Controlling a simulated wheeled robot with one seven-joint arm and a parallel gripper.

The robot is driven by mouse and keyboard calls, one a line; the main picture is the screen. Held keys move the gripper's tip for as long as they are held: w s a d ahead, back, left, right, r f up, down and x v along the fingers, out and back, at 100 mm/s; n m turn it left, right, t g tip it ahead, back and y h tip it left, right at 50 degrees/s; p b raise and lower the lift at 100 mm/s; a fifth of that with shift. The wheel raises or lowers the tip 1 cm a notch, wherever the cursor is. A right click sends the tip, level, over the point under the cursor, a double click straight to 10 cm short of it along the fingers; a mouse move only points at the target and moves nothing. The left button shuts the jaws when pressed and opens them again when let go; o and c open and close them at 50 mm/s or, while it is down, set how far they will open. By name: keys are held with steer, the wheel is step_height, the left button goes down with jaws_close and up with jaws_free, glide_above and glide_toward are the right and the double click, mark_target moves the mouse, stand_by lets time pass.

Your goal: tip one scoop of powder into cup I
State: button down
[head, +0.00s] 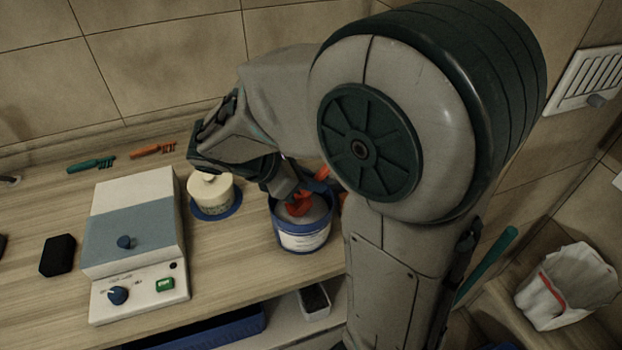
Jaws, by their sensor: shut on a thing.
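An orange-red scoop (299,204) is inside a white tub (303,241) with a blue rim, at or just above the pale powder. My gripper (284,188) reaches down over the tub's back left rim and is shut on the scoop. My arm hides part of the grip and the tub's right side. I cannot tell how much powder the scoop holds. A cream cup (211,190) stands upright on a blue base (215,213), left of the tub. Its marking is too small to read, so I cannot tell whether it is cup I.
A white and blue-grey device (135,245) with a knob and green switch stands left of the cup. A black block (58,255) lies further left. A green tool (90,164) and an orange tool (153,150) lie near the wall. A bin (566,290) stands at lower right.

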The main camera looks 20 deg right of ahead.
step_height(320, 180, down, 3)
steer(key=shift+r+b, duration=0.2)
steer(key=shift+b, duration=0.8)
step_height(320, 180, up, 8)
steer(key=p, duration=0.8)
steer(key=shift+r, duration=0.1)
steer(key=d+r+y+p, duration=0.1)
steer(key=y+p, duration=0.1)
steer(key=p, duration=0.1)
steer(key=d+r+y+p, duration=0.1)
steer(key=y+p, duration=0.2)
steer(key=p, duration=0.1)
steer(key=shift+d+r, duration=0.15)
steer(key=shift+r, duration=0.05)
steer(key=shift+d+r+y+p, duration=0.15)
steer(key=shift+d+y, duration=0.05)
steer(key=shift+y, duration=0.4)
steer(key=shift+d+r+y+p, duration=0.15)
steer(key=shift+d+y, duration=0.05)
steer(key=shift+y, duration=0.4)
steer(key=shift+g, duration=0.3)
